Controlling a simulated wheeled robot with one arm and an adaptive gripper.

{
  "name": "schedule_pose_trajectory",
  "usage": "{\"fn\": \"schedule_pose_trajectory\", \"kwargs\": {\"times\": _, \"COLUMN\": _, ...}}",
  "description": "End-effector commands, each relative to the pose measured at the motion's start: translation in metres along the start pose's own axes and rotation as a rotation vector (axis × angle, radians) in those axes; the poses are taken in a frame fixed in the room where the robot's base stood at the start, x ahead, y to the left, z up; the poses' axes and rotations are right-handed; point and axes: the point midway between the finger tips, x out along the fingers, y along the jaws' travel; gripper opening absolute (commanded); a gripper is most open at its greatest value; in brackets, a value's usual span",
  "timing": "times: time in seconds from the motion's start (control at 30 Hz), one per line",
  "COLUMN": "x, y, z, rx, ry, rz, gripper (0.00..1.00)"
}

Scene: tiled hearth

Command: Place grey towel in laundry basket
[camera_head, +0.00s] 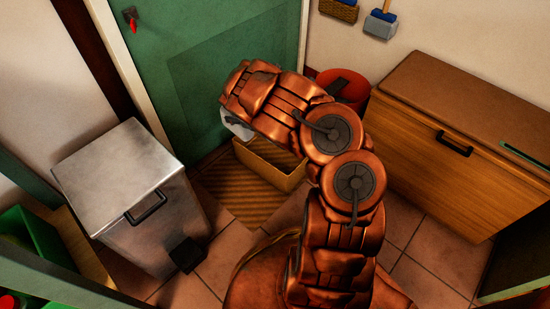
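My arm reaches out over a tan, open-topped box (283,176), which may be the laundry basket; its inside is mostly hidden behind the arm. A small light-grey and dark patch (236,125) shows under the far end of my arm, above the box's left corner. I cannot tell whether this patch is part of my gripper or the grey towel. My gripper's fingers are hidden by the arm, so their opening cannot be seen. No grey towel can be made out for certain.
A metal pedal bin (120,180) stands at left and a wooden chest (450,135) at right. A red bucket (355,92) is behind my arm. A green door (200,50) is at the back. Bare floor tiles (440,255) show in front of the chest.

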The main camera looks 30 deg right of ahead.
Motion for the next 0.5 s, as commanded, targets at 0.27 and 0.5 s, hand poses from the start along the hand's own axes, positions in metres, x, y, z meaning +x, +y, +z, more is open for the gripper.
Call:
{"fn": "schedule_pose_trajectory", "kwargs": {"times": 0.27, "x": 0.006, "y": -0.018, "z": -0.025, "rx": -0.013, "ry": -0.004, "rz": 0.035, "gripper": 0.17}}
{"fn": "schedule_pose_trajectory", "kwargs": {"times": 0.5, "x": 0.011, "y": -0.044, "z": -0.059, "rx": -0.034, "ry": -0.007, "rz": 0.077, "gripper": 0.17}}
